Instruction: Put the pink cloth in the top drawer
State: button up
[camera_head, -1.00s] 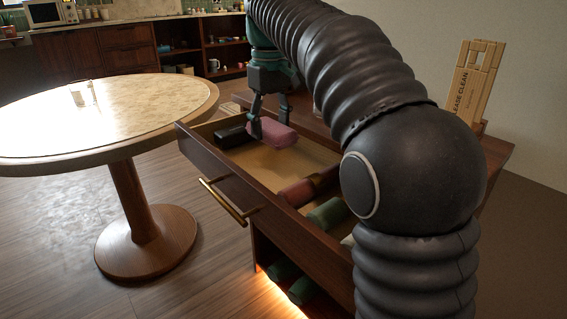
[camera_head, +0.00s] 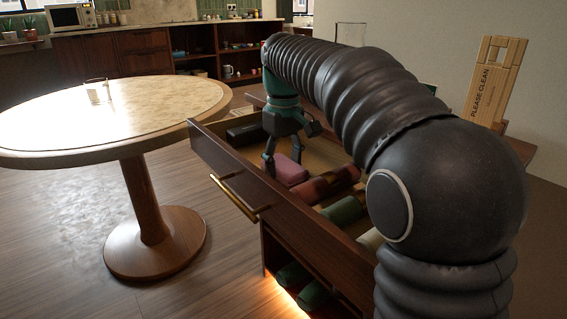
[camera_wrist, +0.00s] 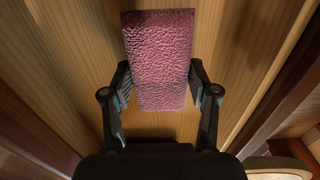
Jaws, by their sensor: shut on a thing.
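The pink cloth (camera_head: 287,172) is a folded, textured block inside the open top drawer (camera_head: 226,158), beside a dark red roll. It also shows in the wrist view (camera_wrist: 158,60), over the drawer's pale wooden floor. My gripper (camera_head: 283,160) reaches down into the drawer from above. Its fingers (camera_wrist: 158,75) lie along the two sides of the cloth, shut on it. Whether the cloth rests on the drawer floor or hangs just above it, I cannot tell.
A black item (camera_head: 245,133) lies at the drawer's far left end. Dark red (camera_head: 312,190) and green (camera_head: 343,210) rolls lie toward the near end. More green rolls (camera_head: 292,274) sit on the shelf below. A round table (camera_head: 110,112) stands left, with floor between.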

aim_at(284, 163)
jog(key=o, duration=1.2)
jog(key=shift+f, duration=0.15)
jog(key=shift+o, duration=0.2)
notch_tip(284, 163, up, 12)
jog(key=p, duration=0.3)
jog(key=shift+r+p, duration=0.2)
jog(key=shift+p, duration=0.1)
